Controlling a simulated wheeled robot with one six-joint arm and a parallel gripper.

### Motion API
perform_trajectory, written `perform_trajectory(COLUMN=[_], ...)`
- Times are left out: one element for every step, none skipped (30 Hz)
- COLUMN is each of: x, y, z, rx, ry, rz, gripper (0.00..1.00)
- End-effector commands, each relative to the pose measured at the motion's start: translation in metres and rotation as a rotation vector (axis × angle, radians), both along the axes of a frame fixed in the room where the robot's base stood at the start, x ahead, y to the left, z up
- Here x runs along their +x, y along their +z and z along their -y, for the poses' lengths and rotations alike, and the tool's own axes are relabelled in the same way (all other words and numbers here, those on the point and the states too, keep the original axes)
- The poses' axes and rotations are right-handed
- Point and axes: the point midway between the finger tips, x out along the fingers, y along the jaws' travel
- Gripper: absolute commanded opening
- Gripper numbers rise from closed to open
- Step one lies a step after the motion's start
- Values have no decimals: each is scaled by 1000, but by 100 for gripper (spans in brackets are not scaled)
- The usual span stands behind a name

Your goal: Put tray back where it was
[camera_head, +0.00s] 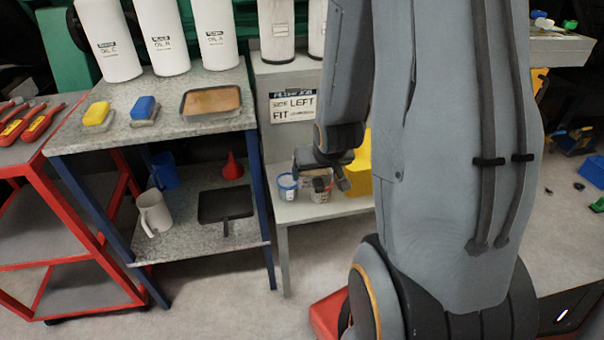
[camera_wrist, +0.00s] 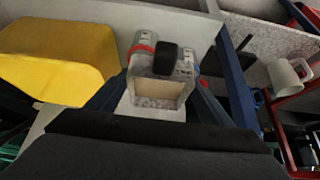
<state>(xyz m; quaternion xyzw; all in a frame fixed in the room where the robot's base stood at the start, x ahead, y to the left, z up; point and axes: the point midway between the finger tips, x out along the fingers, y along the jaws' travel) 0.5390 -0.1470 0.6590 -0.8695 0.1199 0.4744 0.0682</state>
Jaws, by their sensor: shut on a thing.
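My gripper (camera_head: 335,178) is over the low grey bench, close to two small cups, and mostly hidden by my arm. In the wrist view it is shut on a small grey thing (camera_wrist: 160,102) with a tan inside face; I cannot tell whether this is a tray. A shallow dark tray (camera_head: 185,112) with a brown inside lies on the speckled tabletop.
A blue-banded cup (camera_head: 287,187) and a yellow container (camera_head: 360,168) stand on the low bench (camera_head: 300,209). Yellow (camera_head: 97,113) and blue (camera_head: 145,107) blocks, a white jug (camera_head: 153,212) and a red funnel (camera_head: 232,168) are left. A red cart (camera_head: 60,225) stands far left.

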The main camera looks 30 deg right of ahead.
Motion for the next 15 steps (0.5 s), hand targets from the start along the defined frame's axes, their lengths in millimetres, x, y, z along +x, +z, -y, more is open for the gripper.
perform_trajectory(x=[5,7,8,10,11,12,13,14,15,16,17,18,19,20,29], y=[-3,-3,-3,-3,-3,-3,-3,-3,-2,-2,-2,-2,-2,-2,0], z=[1,2,3,3,4,4,5,5,6,6,6,7,7,8,10], rx=[-2,-1,0,-1,-1,-2,-1,-2,-3,-4,-5,-6,-6,-6,-6], ry=[1,0,-2,-1,-1,-1,-1,-2,-2,-2,-1,-2,-3,-4,-2], rz=[5,5,4,5,4,5,4,3,3,3,2,3,2,0,0], gripper=[44,44,44,44,44,44,44,44,44,44,44,44,44,44,44])
